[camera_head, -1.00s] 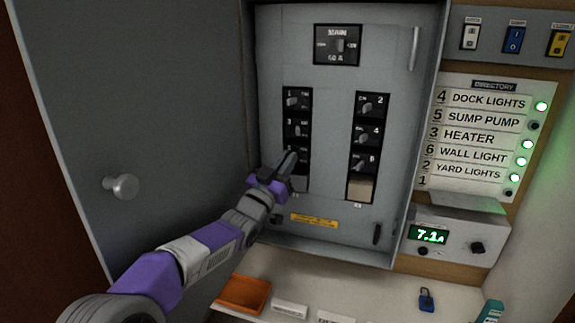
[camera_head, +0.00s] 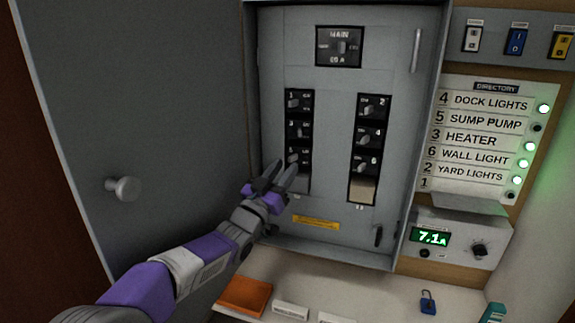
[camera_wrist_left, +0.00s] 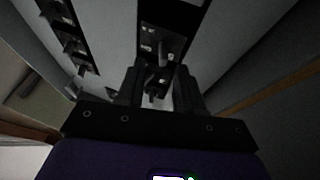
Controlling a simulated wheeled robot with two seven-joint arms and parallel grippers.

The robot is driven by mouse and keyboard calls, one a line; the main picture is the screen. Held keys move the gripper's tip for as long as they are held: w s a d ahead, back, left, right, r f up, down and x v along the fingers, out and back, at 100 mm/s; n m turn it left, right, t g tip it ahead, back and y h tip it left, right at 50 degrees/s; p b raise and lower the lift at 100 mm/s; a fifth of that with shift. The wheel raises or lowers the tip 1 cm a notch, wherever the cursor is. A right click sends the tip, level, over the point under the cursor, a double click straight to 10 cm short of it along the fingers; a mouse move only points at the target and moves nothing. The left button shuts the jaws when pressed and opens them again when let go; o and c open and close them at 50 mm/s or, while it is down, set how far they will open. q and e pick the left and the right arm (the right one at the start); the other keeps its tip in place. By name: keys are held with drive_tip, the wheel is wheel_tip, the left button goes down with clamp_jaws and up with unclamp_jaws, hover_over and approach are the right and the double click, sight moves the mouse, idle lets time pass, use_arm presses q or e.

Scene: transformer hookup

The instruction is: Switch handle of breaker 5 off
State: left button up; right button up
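The breaker panel (camera_head: 335,205) has two columns of small black-and-grey breakers. Breaker 5 (camera_head: 298,158) is lowest in the left column, and its small grey handle (camera_head: 292,159) shows just above my left fingertips. Which way the handle is set is too small to tell. My left gripper (camera_head: 281,170) is in front of and just below breaker 5, its fingers apart with nothing held. The fingers also show apart in the left wrist view (camera_wrist_left: 158,85), with a dark handle seen between and beyond them; contact cannot be told. My right gripper is not in view.
Breaker 3 (camera_head: 298,129) is just above. The directory (camera_head: 485,145) has a dark lamp (camera_head: 537,127) beside sump pump, number 5. The meter (camera_head: 432,237) reads 7.1 A. The open panel door (camera_head: 150,110) stands left. An orange tray (camera_head: 245,295) and a blue padlock (camera_head: 428,301) lie below.

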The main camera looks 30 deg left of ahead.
use_arm(q)
drive_tip(key=v, duration=0.5)
idle(0.4)
